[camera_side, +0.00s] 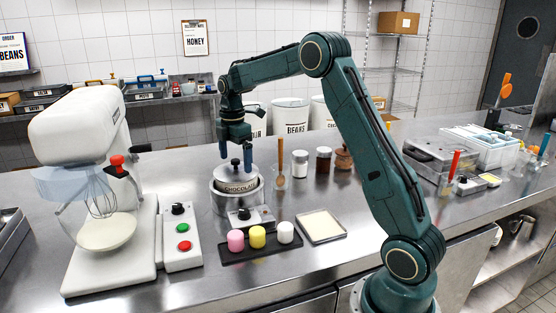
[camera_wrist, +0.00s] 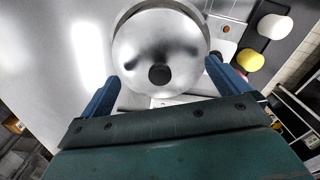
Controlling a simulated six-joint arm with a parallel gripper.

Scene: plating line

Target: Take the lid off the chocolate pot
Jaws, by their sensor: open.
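The chocolate pot (camera_side: 224,200) is a steel pot with a "CHOCOLATE" label, standing on the steel counter left of the middle. Its silver lid (camera_side: 237,175) sits on top, with a dark knob (camera_side: 235,162) at the centre. In the wrist view the round lid (camera_wrist: 150,40) fills the upper middle, and its black knob (camera_wrist: 159,74) lies between my fingers. My gripper (camera_side: 234,158) is right above the lid, pointing down, with its blue fingers around the knob's height. In the wrist view my gripper (camera_wrist: 160,85) is open, one finger on each side, apart from the knob.
A white stand mixer (camera_side: 85,130) with a bowl is on the left, beside a button box (camera_side: 182,240). A dark tray (camera_side: 262,246) with pink, yellow and white pieces is in front of the pot. A wooden spoon (camera_side: 280,160) and jars (camera_side: 323,163) stand to the right.

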